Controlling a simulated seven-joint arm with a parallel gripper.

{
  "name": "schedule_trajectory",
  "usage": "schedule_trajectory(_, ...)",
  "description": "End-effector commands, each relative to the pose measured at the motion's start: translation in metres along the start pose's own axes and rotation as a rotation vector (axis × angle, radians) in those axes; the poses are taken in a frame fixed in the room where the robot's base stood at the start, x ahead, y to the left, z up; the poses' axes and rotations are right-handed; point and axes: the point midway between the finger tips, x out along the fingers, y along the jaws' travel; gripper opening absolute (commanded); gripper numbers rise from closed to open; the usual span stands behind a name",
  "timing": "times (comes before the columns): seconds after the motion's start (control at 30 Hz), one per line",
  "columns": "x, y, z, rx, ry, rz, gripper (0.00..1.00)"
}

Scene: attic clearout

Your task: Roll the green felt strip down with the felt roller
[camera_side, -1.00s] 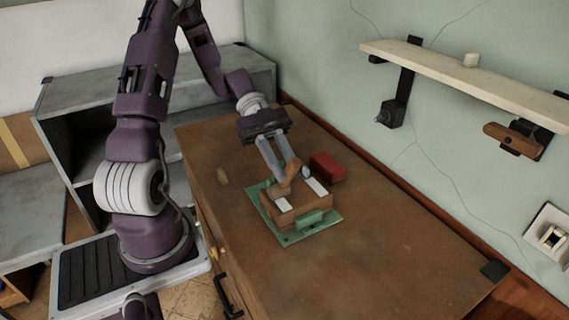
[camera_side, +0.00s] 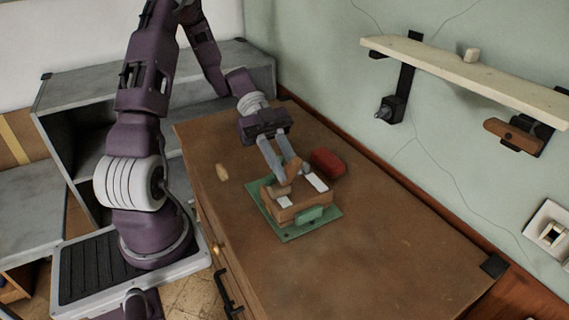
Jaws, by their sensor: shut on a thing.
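A brown wooden block or frame (camera_side: 308,207) sits on a green base sheet (camera_side: 290,236) on top of the brown cabinet. A small green piece, seemingly the felt strip (camera_side: 309,214), shows at the block's near side. Two white patches lie on its top, one at the left (camera_side: 284,202) and one at the right (camera_side: 317,182). My gripper (camera_side: 281,176) points down over the block's far side and is shut on a light-brown wooden piece, apparently the felt roller (camera_side: 281,190). The fingers partly hide it, and whether it touches the strip cannot be told.
A red block (camera_side: 327,163) lies close to the right of my gripper. The cabinet top (camera_side: 390,265) is clear toward the front right. A wall shelf (camera_side: 465,75) hangs at upper right.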

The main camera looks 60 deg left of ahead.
Motion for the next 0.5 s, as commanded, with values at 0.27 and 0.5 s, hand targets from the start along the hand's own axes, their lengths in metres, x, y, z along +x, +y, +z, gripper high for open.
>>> schedule_trajectory(0.27, 0.012, 0.001, -0.006, 0.000, -0.001, 0.002, 0.00)
schedule_trajectory(0.5, 0.013, 0.000, -0.007, 0.000, -0.001, 0.001, 0.00)
